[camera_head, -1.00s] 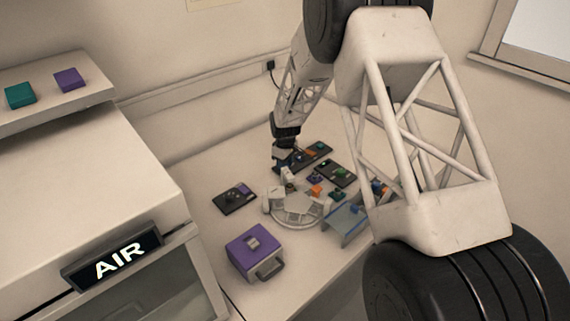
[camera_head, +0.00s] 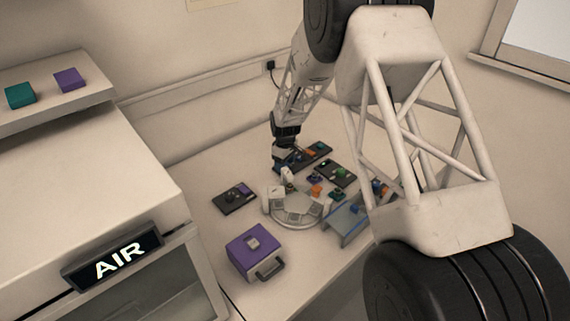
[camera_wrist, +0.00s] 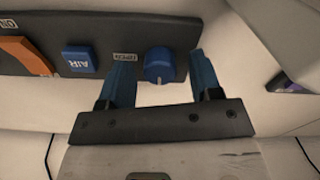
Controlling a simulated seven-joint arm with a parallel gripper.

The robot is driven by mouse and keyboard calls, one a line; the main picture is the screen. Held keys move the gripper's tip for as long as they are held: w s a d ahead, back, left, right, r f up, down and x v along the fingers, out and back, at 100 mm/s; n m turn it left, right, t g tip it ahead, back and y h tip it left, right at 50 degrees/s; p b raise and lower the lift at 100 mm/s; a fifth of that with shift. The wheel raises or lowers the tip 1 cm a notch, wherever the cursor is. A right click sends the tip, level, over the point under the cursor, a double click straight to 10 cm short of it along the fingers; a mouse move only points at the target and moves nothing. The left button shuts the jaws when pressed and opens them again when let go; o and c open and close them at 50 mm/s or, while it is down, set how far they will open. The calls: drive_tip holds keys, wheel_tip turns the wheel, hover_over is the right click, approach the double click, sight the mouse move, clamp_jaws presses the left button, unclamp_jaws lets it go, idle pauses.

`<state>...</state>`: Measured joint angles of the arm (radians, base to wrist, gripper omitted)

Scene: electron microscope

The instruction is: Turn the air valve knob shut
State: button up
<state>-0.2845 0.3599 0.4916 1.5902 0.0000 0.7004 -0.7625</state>
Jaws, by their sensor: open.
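The dark air panel (camera_head: 318,147) lies near the back of the bench in the head view. In the wrist view it (camera_wrist: 112,66) carries a round blue knob (camera_wrist: 158,67) at its right end, with a small label beside it. A blue button marked AIR (camera_wrist: 80,61) is left of the knob. My gripper (camera_wrist: 160,60) is open, with one blue finger on each side of the knob and visible gaps between. Whether the fingers reach down to knob height is hard to tell. In the head view my gripper (camera_head: 281,163) is small and over the panel's left end.
An orange switch (camera_wrist: 27,55) sits left of the AIR button. Other dark panels (camera_head: 234,198) (camera_head: 336,172), a round white device (camera_head: 296,212), a purple case (camera_head: 255,252) and a blue-topped stand (camera_head: 347,221) share the bench. An AIR sign (camera_head: 113,262) hangs on the cabinet at left.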

drive_tip(key=shift+r, duration=3.8)
drive_tip(key=shift+s+d+r, duration=0.2)
drive_tip(key=shift+d+r, duration=0.05)
drive_tip(key=shift+r, duration=0.2)
drive_tip(key=s+d+r+m+t, duration=0.1)
drive_tip(key=s+d+r+m, duration=0.2)
drive_tip(key=s+d+r, duration=0.6)
drive_tip(key=s+d+r+m, duration=0.3)
drive_tip(key=s+d+r, duration=0.3)
drive_tip(key=s+r, duration=0.7)
drive_tip(key=s+d+r+m, duration=0.1)
drive_tip(key=s+d+m, duration=0.2)
drive_tip(key=s, duration=1.1)
drive_tip(key=s+d+r+m+t, duration=0.1)
drive_tip(key=s+d, duration=0.4)
drive_tip(key=s, duration=1)
drive_tip(key=shift+d+r+m+t, duration=0.3)
drive_tip(key=shift+r+m, duration=0.25)
drive_tip(key=shift+m, duration=0.55)
